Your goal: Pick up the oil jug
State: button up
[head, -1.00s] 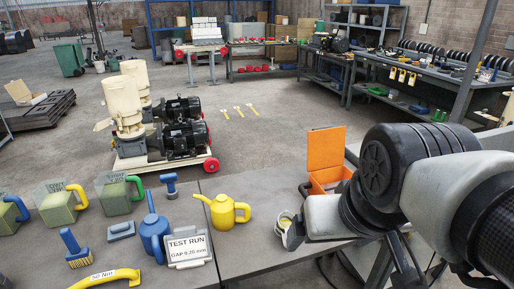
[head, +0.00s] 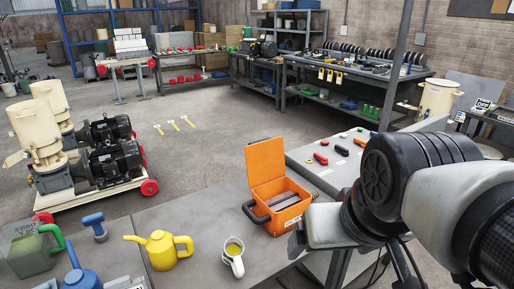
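A small whitish jug with yellow oil in it (head: 233,262) stands upright on the grey table (head: 190,216), near its front edge. A yellow oil can with a long spout and a handle (head: 162,250) stands to its left. My gripper (head: 296,240) is at the end of my arm, right of the jug and apart from it. It is seen from behind and mostly hidden by my wrist, so its opening does not show.
An open orange toolbox (head: 283,217) with a black handle stands right behind the jug. A side table (head: 325,170) holds red and black tools.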

aim_at(233, 247)
jog(key=i+l+u, duration=0.15)
jog(key=l+u, duration=0.2)
jog(key=i+l+u, duration=0.1)
jog(key=l+u, duration=0.6)
jog(key=l, duration=0.2)
